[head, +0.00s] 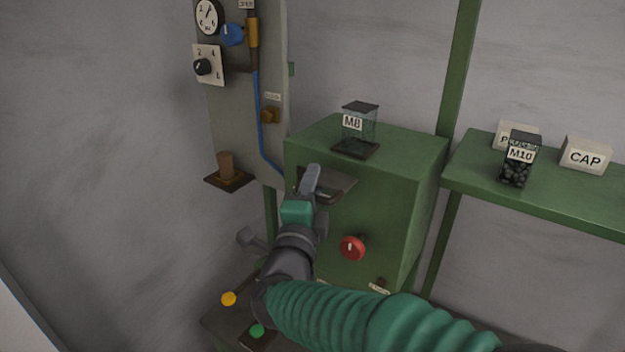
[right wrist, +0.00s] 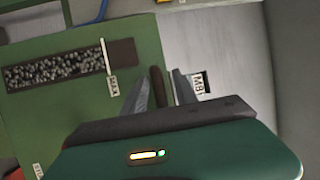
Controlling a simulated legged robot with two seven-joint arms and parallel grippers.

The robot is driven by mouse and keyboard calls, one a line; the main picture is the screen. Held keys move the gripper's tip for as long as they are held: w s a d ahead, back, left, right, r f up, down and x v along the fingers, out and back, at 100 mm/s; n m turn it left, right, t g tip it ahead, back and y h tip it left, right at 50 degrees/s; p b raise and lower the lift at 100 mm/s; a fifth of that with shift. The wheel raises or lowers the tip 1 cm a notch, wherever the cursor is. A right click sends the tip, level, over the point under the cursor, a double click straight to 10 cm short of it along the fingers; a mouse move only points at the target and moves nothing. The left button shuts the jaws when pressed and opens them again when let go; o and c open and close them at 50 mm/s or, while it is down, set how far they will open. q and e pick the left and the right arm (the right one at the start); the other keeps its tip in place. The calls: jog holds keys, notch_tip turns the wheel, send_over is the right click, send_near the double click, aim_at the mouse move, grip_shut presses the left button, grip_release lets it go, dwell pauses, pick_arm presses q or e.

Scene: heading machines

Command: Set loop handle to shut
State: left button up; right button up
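A blue handle (head: 232,35) sits on a brass valve body (head: 252,32) high on the grey panel, below a round gauge. I cannot read a tag naming it as the loop handle. My right gripper (head: 311,180) is in front of the green machine box, by a grey tray, well below and right of the blue handle. In the right wrist view its fingers (right wrist: 163,90) are apart. A dark brown bar (right wrist: 157,85) shows between them, and I cannot tell whether they touch it. My left gripper is not in view.
The green machine box (head: 415,185) carries an M8 jar (head: 368,128) and a red knob (head: 352,248). A selector dial (head: 203,66) and a wooden peg (head: 226,165) are at left.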

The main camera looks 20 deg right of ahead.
jog(key=shift+s+d, duration=0.1)
jog(key=shift+d, duration=0.1)
jog(key=shift+c, duration=0.9)
jog(key=shift+d, duration=0.15)
jog(key=c, duration=0.5)
grip_shut()
jog(key=shift+r, duration=0.15)
